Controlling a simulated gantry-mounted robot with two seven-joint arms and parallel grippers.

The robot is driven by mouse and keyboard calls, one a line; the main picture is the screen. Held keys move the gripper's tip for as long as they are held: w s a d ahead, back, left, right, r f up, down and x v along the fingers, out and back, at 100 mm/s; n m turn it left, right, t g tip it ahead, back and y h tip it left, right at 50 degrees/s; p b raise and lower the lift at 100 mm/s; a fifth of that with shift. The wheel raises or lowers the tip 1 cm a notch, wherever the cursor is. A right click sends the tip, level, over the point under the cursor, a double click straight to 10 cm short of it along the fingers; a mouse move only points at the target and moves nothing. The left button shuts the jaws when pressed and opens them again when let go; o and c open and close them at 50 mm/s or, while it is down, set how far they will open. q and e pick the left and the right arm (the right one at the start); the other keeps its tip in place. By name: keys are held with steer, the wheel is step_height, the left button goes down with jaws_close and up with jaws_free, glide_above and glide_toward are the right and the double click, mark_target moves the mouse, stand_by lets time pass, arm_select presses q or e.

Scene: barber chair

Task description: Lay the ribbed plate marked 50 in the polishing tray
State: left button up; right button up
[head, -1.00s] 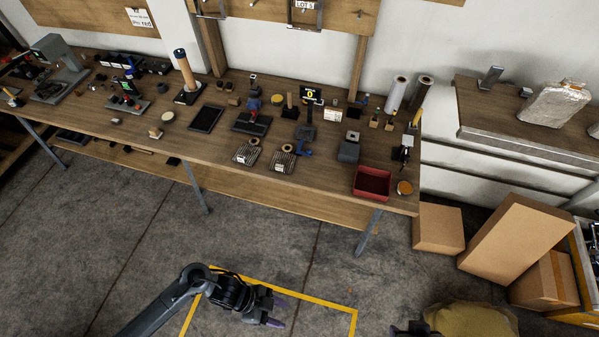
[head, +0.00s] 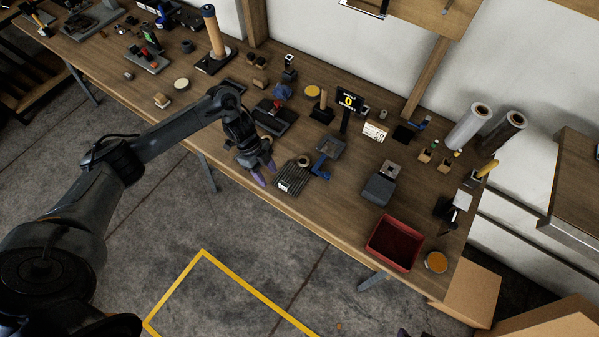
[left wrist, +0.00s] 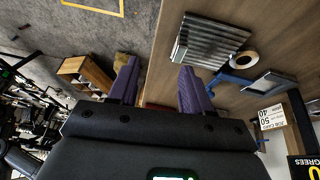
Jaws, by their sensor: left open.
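A grey ribbed plate (head: 292,179) with a small white label lies near the front edge of the bench; its number is too small to read. A ring-shaped piece sits by its far edge. My left gripper (head: 265,173) is open and empty just left of this plate, and its arm hides part of the bench there. In the left wrist view a ribbed plate (left wrist: 205,44) lies beyond the purple fingers (left wrist: 160,75), up and to the right. A red tray (head: 372,247) with a dark inside stands near the bench's right end. My right gripper is not in view.
A blue-handled tool (head: 325,160) lies right of the plate. A grey block (head: 378,190) stands between it and the red tray. A display showing 0 (head: 348,101) and a white card (head: 375,132) stand behind. The bench's front edge is close to the plate.

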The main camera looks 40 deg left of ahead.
mark_target(283, 183)
arm_select(q)
steer(key=shift+t, duration=0.4)
steer(key=shift+w+d+f+b, duration=0.15)
steer(key=shift+w+d+f, duration=0.4)
steer(key=shift+f, duration=0.8)
steer(key=shift+w+d+f+b, duration=0.2)
steer(key=shift+w+d+f, duration=0.4)
steer(key=shift+f, duration=0.8)
steer(key=shift+w+d+f+b, duration=0.15)
steer(key=shift+w+d+f, duration=0.2)
steer(key=shift+d+f, duration=0.7)
steer(key=shift+a+f, duration=0.3)
steer(key=shift+a, duration=0.05)
jaws_close()
